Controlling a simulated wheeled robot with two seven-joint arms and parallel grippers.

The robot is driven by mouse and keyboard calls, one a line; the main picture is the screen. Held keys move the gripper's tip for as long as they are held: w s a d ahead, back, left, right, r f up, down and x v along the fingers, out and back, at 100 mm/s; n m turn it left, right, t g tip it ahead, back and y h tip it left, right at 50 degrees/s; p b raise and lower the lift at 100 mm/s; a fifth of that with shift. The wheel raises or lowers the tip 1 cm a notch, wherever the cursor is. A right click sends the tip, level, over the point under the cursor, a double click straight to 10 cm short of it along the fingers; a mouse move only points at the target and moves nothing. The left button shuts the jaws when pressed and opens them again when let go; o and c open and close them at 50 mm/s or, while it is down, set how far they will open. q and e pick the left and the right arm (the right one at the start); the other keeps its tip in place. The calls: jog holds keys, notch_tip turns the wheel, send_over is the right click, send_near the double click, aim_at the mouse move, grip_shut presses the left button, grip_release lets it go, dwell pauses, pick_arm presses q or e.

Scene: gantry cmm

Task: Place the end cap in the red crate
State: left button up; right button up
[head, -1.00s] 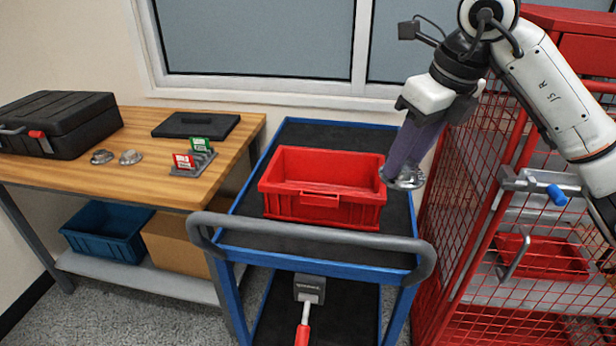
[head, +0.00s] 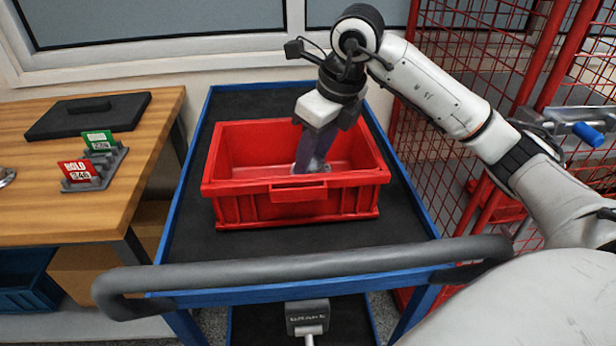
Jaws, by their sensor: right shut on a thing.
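The red crate (head: 228,188) stands on the dark top of a blue cart. My right gripper (head: 312,160) points down into the crate, its fingers inside the crate opening. It is shut on the end cap (head: 308,168), a shiny metal piece whose edge shows at the fingertips. The crate's front wall hides the lower part of the end cap, so I cannot tell whether it touches the crate floor. My left gripper is not in view.
The cart's grey handle (head: 300,268) runs across the front. A wooden bench (head: 60,210) at left holds a black case lid (head: 88,115) and a stand with red and green tags (head: 95,165). A red mesh cage (head: 455,130) stands at right, with a blue-handled latch (head: 588,134).

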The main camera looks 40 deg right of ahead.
aim_at(316, 164)
jog(key=x, duration=0.2)
jog(key=s+x, duration=0.1)
jog(key=x, duration=0.1)
jog(key=shift+d+f, duration=0.15)
jog(key=shift+f, duration=0.15)
jog(key=o, duration=1.3)
jog(key=shift+f+b, duration=0.1)
jog(key=shift+b, duration=0.2)
jog(key=p+v, duration=0.1)
jog(key=v, duration=1.1)
